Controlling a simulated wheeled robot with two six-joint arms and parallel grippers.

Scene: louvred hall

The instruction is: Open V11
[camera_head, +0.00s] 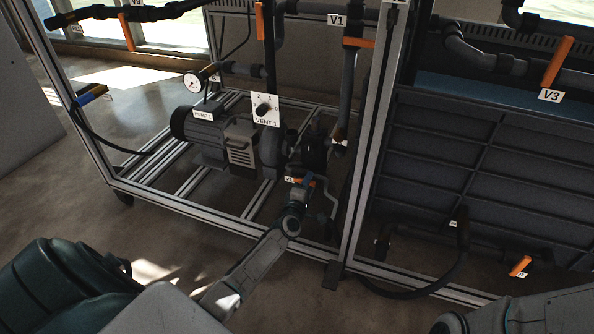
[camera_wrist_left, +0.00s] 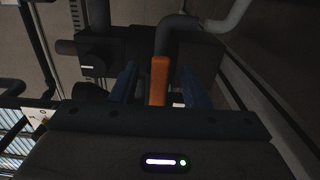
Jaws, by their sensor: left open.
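A valve with an orange lever (camera_head: 309,179) sits low on the pipework beside the pump. The small white label (camera_head: 290,180) next to it starts with "V1"; the rest is too small to read surely. My left gripper (camera_head: 304,185) is at this lever. In the left wrist view the orange lever (camera_wrist_left: 159,80) stands between the two blue fingers of my left gripper (camera_wrist_left: 159,72), which is open with a gap on both sides of the lever. The lever's lower end is hidden behind the gripper body. My right gripper is not in view.
The pump (camera_head: 205,135), a gauge (camera_head: 193,82) and the VENT 1 knob panel (camera_head: 265,109) stand close by in the aluminium frame (camera_head: 190,207). The V1 lever (camera_head: 358,43) and V3 lever (camera_head: 557,62) are higher up. A hose (camera_head: 440,283) runs at lower right.

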